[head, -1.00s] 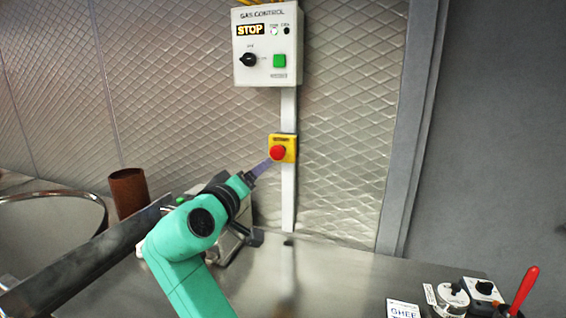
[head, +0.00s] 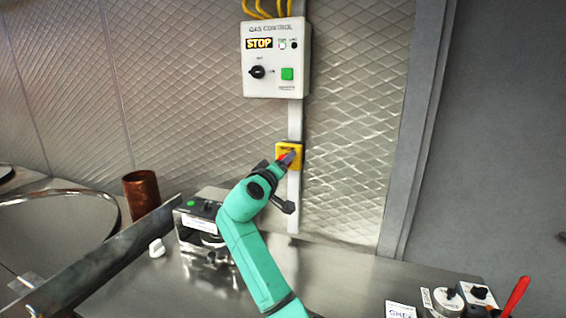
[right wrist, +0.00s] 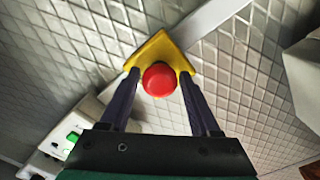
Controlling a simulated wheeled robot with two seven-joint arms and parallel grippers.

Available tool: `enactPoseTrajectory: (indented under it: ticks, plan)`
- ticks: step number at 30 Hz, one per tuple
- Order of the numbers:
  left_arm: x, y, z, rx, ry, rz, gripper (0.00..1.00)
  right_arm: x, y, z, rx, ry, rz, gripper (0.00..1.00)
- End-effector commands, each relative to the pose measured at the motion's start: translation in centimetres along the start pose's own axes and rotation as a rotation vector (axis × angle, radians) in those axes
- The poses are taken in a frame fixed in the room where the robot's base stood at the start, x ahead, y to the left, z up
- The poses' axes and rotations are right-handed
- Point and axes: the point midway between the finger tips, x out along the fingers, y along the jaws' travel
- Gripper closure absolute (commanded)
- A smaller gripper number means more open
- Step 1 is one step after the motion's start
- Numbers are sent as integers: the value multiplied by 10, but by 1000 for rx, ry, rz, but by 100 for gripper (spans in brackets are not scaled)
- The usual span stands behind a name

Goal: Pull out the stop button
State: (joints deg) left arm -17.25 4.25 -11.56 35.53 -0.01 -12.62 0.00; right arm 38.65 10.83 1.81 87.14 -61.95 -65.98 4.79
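The red stop button (right wrist: 159,79) is a round mushroom head on a yellow box (head: 290,150), fixed to a post on the wall. In the head view most of the button is hidden behind my right gripper (head: 288,159). In the right wrist view my right gripper (right wrist: 160,78) is open, with one dark finger on each side of the button and small gaps that seem to remain. The gas control box (head: 274,60) above shows "STOP" on its display. My left gripper is not in view.
A steel counter (head: 345,268) runs below the button. A metal device with a green button (head: 200,232) stands beside my arm. A rusty cylinder (head: 141,194) and a large round rim (head: 60,193) are at left. Small labelled items and a red handle (head: 517,296) are at bottom right.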

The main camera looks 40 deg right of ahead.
Motion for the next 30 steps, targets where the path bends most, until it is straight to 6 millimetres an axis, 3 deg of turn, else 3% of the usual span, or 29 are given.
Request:
enactPoseTrajectory:
  ticks: [1,4,10,15,22,23,24,30]
  plan:
    - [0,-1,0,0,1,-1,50,0,0,0,0,0,0,61]
    - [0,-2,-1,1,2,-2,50,0,0,0,0,0,0,100]
    - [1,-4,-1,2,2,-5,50,-2,-1,0,1,0,-1,100]
    - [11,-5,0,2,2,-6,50,-17,-2,2,2,0,-1,100]
    - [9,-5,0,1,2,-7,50,-17,-2,1,-2,-3,-2,100]
    - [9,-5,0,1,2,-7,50,-17,-2,1,-2,-3,-2,38]
    - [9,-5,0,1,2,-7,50,-17,-2,1,-2,-3,-2,27]
    - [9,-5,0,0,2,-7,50,-17,-1,0,-1,-1,-1,27]
